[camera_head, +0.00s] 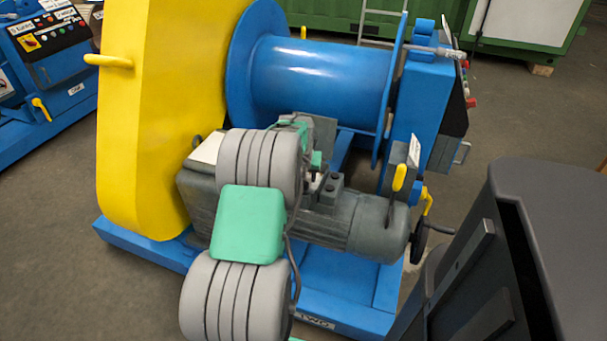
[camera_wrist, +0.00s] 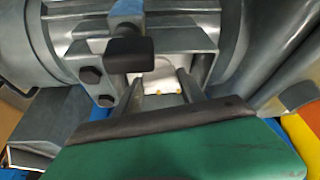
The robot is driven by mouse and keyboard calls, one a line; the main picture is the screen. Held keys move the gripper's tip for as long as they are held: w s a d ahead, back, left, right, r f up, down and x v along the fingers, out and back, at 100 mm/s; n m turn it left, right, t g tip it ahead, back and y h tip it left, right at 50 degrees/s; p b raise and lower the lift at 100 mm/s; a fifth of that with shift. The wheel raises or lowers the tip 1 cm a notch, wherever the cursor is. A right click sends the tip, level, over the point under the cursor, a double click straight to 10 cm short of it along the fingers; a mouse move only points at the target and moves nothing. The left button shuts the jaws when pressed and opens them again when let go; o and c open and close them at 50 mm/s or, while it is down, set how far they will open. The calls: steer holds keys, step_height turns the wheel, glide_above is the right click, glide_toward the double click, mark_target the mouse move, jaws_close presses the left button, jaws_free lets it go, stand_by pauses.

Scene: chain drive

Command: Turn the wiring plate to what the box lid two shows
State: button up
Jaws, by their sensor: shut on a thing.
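The grey motor (camera_head: 350,220) of machine TWO lies on its blue base, in front of the blue drum. My gripper (camera_wrist: 160,88) reaches into an open-topped grey housing on the motor. Its two dark fingers are shut on a small whitish plate with orange-yellow dots, seemingly the wiring plate (camera_wrist: 158,95), which shows only in part between them.
A tall yellow guard (camera_head: 150,100) stands left of the motor, and the blue drum (camera_head: 315,80) behind it. A yellow-handled lever box (camera_head: 399,175) and a black handwheel (camera_head: 420,238) are close on the right.

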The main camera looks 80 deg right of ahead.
steer(key=n, duration=0.2)
steer(key=n+t+p, duration=0.1)
steer(key=n, duration=0.1)
steer(key=shift+s+t+y, duration=0.15)
steer(key=shift+t+y, duration=0.15)
steer(key=n+t+p, duration=0.1)
steer(key=n, duration=0.3)
steer(key=shift+s+d+y, duration=0.1)
steer(key=shift+d+y, duration=0.05)
steer(key=shift+y, duration=0.25)
steer(key=n+t+y+p, duration=0.1)
steer(key=n, duration=0.2)
steer(key=shift+n, duration=0.4)
steer(key=shift+d+n+y+p, duration=0.15)
steer(key=shift+n+y+p, duration=0.65)
steer(key=shift+n, duration=1)
steer(key=o, duration=1.4)
steer(key=shift+c, duration=0.2)
